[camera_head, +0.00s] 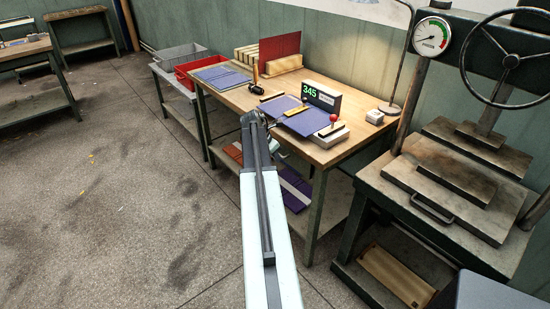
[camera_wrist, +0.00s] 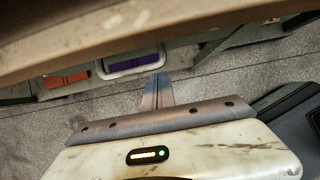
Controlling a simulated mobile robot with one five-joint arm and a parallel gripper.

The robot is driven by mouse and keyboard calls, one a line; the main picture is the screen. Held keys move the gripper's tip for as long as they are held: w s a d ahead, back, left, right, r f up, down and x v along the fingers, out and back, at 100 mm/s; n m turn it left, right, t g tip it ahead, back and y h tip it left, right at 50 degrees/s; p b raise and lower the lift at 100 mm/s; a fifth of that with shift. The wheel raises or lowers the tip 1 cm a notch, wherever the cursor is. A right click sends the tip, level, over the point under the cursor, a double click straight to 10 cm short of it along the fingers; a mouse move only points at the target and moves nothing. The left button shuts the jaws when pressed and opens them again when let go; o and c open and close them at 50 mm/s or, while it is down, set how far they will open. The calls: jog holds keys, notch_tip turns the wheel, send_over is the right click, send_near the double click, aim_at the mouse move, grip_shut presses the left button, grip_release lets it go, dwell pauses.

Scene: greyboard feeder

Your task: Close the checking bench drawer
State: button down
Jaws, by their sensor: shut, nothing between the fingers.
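The checking bench (camera_head: 232,98) has a wooden top and green legs, and stands ahead of me. My arm reaches up to its front edge and covers part of that front in the head view. The drawer front is not clear there, so I cannot tell how far it stands out. In the wrist view the pale bench edge (camera_wrist: 130,28) fills the top. My gripper (camera_wrist: 157,80) is shut and empty, just below that edge. A light loop handle (camera_wrist: 150,61) shows just beyond and left of the fingertips; I cannot tell whether they touch.
The bench top carries a display reading 345 (camera_head: 321,96), a blue sheet (camera_head: 300,117) and a red panel (camera_head: 280,47). A lower shelf holds purple stacks (camera_head: 293,197). A press (camera_head: 440,180) stands close on the right.

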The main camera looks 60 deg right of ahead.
jog(key=w+a+r+p, duration=0.2)
jog(key=a+r+p, duration=0.5)
jog(key=r+p, duration=0.1)
jog(key=shift+w+a+r+p, duration=0.15)
jog(key=shift+w+a+p, duration=0.1)
jog(key=shift+a+p, duration=0.1)
